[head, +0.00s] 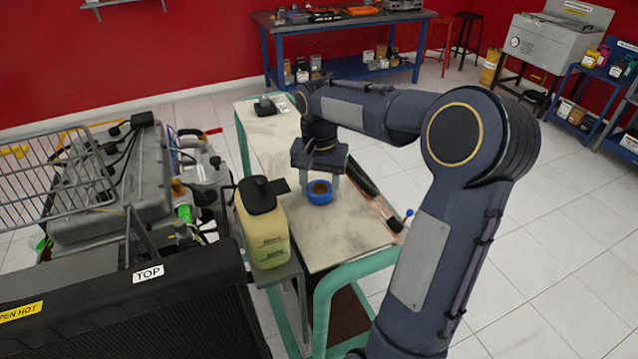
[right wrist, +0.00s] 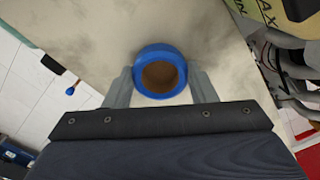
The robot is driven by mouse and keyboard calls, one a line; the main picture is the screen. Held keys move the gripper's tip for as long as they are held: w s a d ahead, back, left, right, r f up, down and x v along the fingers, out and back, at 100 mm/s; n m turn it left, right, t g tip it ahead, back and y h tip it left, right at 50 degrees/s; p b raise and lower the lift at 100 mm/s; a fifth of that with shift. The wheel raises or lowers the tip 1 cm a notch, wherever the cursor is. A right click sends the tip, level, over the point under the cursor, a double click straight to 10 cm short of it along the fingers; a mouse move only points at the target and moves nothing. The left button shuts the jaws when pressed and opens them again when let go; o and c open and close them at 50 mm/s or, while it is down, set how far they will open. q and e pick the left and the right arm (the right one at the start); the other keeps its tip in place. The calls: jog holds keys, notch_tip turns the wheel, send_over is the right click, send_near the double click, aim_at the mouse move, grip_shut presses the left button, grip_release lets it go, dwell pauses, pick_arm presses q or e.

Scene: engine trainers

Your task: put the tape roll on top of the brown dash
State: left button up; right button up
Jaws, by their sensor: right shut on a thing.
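The blue tape roll (head: 319,192) has a brown inner ring and is at the bench top's middle; it also shows in the right wrist view (right wrist: 160,72). My right gripper (head: 320,178) is shut on it, with one finger on either side (right wrist: 160,88). I cannot tell whether the roll touches the bench top. My left gripper is not in view.
A yellow jug with a black cap (head: 265,235) stands close to the left of the roll. The green-framed bench (head: 345,245) has bare top in front of the roll. A dark tube (head: 364,178) lies along its right edge. An engine trainer (head: 110,190) fills the left.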

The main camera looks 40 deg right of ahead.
aim_at(319, 194)
jog(key=shift+f, duration=0.25)
jog(key=o, duration=1)
jog(key=shift+c, duration=0.2)
notch_tip(319, 194, up, 11)
jog(key=s+a+f+n+t+y, duration=0.2)
jog(key=s+a+f+n, duration=0.2)
jog(key=s+a, duration=0.5)
jog(key=s+a+f+n+t+y, duration=0.1)
jog(key=s+a+f+n+t, duration=0.2)
jog(key=s+a, duration=0.6)
notch_tip(319, 194, down, 3)
jog(key=shift+s+a+f+n+t+y, duration=0.15)
jog(key=shift+s+n+t+y, duration=0.2)
jog(key=shift+n, duration=0.75)
jog(key=shift+w, duration=0.1)
